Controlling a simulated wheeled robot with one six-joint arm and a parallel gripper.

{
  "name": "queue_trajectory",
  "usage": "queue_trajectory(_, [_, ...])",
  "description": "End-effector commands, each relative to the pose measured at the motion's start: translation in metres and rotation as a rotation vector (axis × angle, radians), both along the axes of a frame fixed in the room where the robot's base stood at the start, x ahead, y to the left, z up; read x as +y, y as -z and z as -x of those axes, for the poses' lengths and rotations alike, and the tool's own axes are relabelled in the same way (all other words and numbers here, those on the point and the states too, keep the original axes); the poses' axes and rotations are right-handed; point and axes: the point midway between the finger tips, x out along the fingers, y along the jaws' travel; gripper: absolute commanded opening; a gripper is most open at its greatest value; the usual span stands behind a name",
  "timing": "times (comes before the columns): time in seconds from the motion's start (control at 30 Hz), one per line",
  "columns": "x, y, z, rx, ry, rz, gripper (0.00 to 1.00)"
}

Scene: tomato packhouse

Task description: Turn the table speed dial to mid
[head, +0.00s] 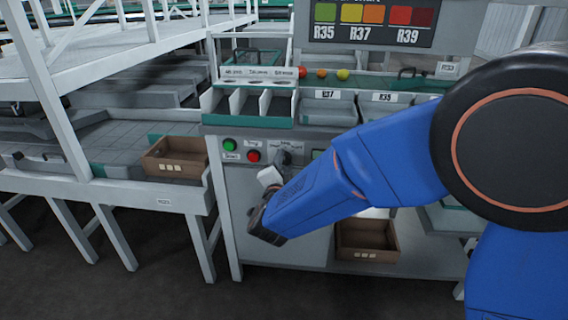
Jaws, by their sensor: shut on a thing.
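The table speed dial (287,157) is on the grey front panel, under a small label, right of the green and red buttons. Only a small dark part of it shows. My gripper (280,162) reaches up to the panel from the lower left end of my blue arm and is shut on the dial. Its fingers are small and dark here and partly hide the dial, so I cannot read where the dial points.
A green button (229,145) and a red button (253,156) sit close left of the dial. Sorting bins (250,106) stand above the panel. A brown crate (176,158) is on the left conveyor, another (366,240) on the low shelf. Several tomatoes (342,74) lie on the ledge.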

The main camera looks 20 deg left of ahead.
Motion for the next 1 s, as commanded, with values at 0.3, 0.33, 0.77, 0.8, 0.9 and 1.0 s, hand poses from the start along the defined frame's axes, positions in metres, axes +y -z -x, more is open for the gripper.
queue_trajectory(0.3, [-0.0006,0.0011,0.0003,0.019,0.001,-0.073,0.10])
queue_trajectory(0.33, [-0.0006,0.0011,0.0003,0.020,0.001,-0.076,0.10])
queue_trajectory(0.77, [-0.0008,0.0015,0.0003,0.021,0.001,-0.079,0.41])
queue_trajectory(0.8, [-0.0007,0.0014,0.0003,0.021,0.000,-0.079,0.51])
queue_trajectory(0.9, [-0.0005,0.0010,0.0003,0.021,0.001,-0.079,0.51])
queue_trajectory(1.0, [-0.0004,0.0007,0.0002,0.020,0.001,-0.080,0.51])
